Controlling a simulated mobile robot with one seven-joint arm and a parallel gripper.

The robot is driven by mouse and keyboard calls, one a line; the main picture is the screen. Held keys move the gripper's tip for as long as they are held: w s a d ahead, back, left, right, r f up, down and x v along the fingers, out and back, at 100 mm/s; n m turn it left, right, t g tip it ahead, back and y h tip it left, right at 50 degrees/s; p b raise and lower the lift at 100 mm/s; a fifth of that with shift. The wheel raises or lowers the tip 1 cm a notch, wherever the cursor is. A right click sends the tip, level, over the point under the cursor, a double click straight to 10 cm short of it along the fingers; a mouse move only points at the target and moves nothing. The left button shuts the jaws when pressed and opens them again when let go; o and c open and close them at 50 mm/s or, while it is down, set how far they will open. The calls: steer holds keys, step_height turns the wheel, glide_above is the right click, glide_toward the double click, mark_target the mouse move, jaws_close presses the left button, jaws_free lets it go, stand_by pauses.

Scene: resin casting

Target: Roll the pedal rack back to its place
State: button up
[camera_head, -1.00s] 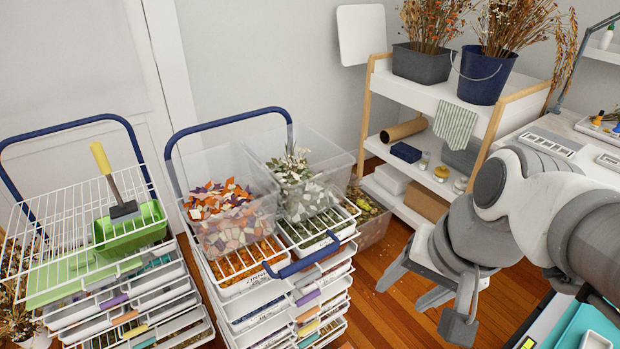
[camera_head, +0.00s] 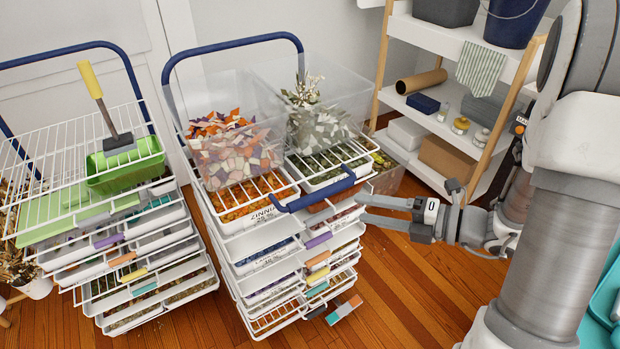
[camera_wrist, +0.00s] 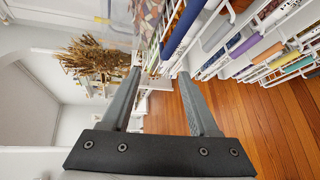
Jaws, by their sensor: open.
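The rack of petals (camera_head: 232,232), a white wire trolley with several drawers, stands in the middle of the head view. It has a tall dark-blue rear handle (camera_head: 240,42) and a low blue front bar (camera_head: 318,194). Clear bins of orange, purple and white petals (camera_head: 232,150) sit on its top. My gripper (camera_head: 361,208) is open and empty just right of the front bar, its fingers pointing left and apart from it. In the wrist view the blue bar (camera_wrist: 184,28) lies beyond the fingertips, nearer the right finger.
A white wood-framed shelf (camera_head: 440,35) stands behind my gripper. A clear bin sits on the floor behind the petal rack. Wooden floor (camera_head: 400,300) is open in front.

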step_height(320, 180, down, 4)
steer(key=w+d+m+t, duration=0.2)
steer(key=w+m, duration=0.1)
steer(key=m, duration=0.1)
steer(key=shift+h, duration=0.3)
steer(key=b+x, duration=0.1)
steer(key=x, duration=0.4)
steer(key=b+x, duration=0.2)
steer(key=x, duration=0.4)
steer(key=b+x, duration=0.1)
steer(key=x, duration=0.4)
steer(key=shift+w+a+r, duration=0.1)
steer(key=shift+a+r, duration=0.15)
steer(key=shift+a, duration=0.15)
jaws_close()
steer(key=shift+f, duration=0.1)
steer(key=shift+d+f, duration=0.1)
steer(key=shift+f, duration=0.05)
